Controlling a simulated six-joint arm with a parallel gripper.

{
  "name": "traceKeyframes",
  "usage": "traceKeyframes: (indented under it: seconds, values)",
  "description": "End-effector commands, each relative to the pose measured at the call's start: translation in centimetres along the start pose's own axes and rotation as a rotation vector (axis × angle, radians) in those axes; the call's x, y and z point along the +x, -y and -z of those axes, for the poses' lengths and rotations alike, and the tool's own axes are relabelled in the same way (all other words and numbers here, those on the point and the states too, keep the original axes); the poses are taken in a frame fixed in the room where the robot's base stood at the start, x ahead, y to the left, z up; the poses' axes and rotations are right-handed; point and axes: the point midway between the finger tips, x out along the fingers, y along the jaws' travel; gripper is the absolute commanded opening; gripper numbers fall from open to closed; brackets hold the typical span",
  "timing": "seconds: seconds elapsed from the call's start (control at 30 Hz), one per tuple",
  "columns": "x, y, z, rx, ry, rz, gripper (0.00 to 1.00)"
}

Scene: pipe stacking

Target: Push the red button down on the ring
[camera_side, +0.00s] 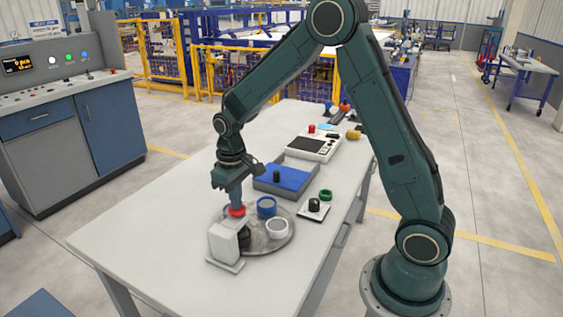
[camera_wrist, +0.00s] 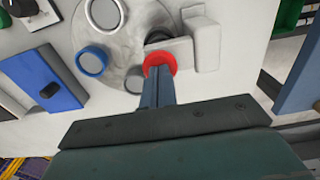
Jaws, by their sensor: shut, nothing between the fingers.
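The red button (camera_side: 238,212) is a round red disc beside the top of a white stand (camera_side: 223,242) near the front of the table. My gripper (camera_side: 236,203) points straight down with its fingers together, tips over the red button and seemingly touching it. In the wrist view, the closed fingers (camera_wrist: 158,72) cover part of the red disc (camera_wrist: 160,58). A black ring (camera_side: 244,239) sits below the button, partly hidden by the stand; it also shows in the wrist view (camera_wrist: 157,35).
A round grey plate (camera_side: 272,246) holds a blue ring (camera_side: 266,207) and a white ring (camera_side: 277,228) close to the button. A blue tray (camera_side: 285,180) with a black knob lies behind. A small box (camera_side: 314,209) and a green ring (camera_side: 326,195) are to the right.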

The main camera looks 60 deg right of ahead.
Motion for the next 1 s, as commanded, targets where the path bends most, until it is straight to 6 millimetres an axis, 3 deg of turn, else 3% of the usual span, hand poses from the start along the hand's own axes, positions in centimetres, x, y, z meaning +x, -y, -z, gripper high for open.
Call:
traceKeyframes:
  seconds: [1.0]
  values:
    - [1.5, 0.0, 0.0, 0.000, 0.000, 0.000, 0.00]
